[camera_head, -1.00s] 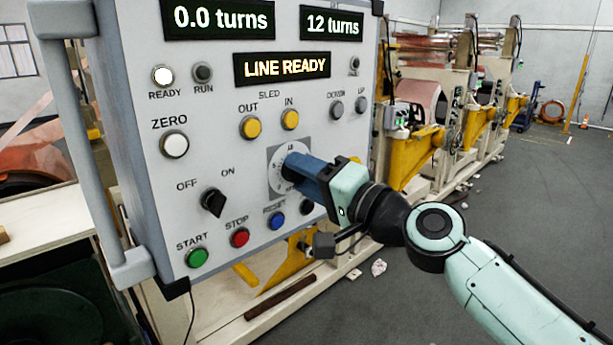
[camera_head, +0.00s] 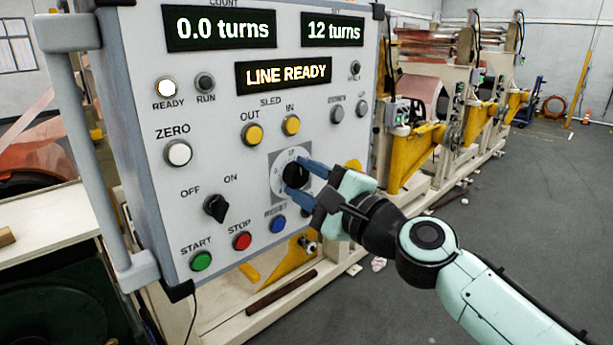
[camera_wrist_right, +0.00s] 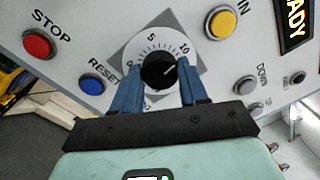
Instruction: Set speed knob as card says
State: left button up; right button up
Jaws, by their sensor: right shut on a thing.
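The speed knob (camera_head: 295,175) is a black knob on a white round dial on the grey control panel (camera_head: 225,120). My right gripper (camera_head: 301,176) is shut on it, one blue finger on each side. In the right wrist view the knob (camera_wrist_right: 159,72) sits between the fingertips (camera_wrist_right: 160,80). Its white pointer line appears to point to the 10 side of the dial (camera_wrist_right: 167,45); the exact reading is unclear. The 5 and 10 marks show, and the fingers hide part of the scale. No card is in view. My left gripper is not in view.
Around the dial are the blue RESET button (camera_head: 278,224), red STOP button (camera_head: 242,241), green START button (camera_head: 201,261) and yellow IN button (camera_head: 291,125). A black OFF/ON switch (camera_head: 215,208) is to the left. The display (camera_head: 284,73) reads LINE READY.

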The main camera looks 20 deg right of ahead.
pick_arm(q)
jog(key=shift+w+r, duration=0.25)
pick_arm(e)
jog(key=shift+m, duration=0.6)
jog(key=o, duration=1.1)
jog(key=shift+c, duration=0.2)
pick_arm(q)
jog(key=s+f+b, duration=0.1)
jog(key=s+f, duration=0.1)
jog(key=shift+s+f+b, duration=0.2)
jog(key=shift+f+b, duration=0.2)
pick_arm(e)
jog(key=v, duration=1.3)
jog(key=shift+s, duration=0.25)
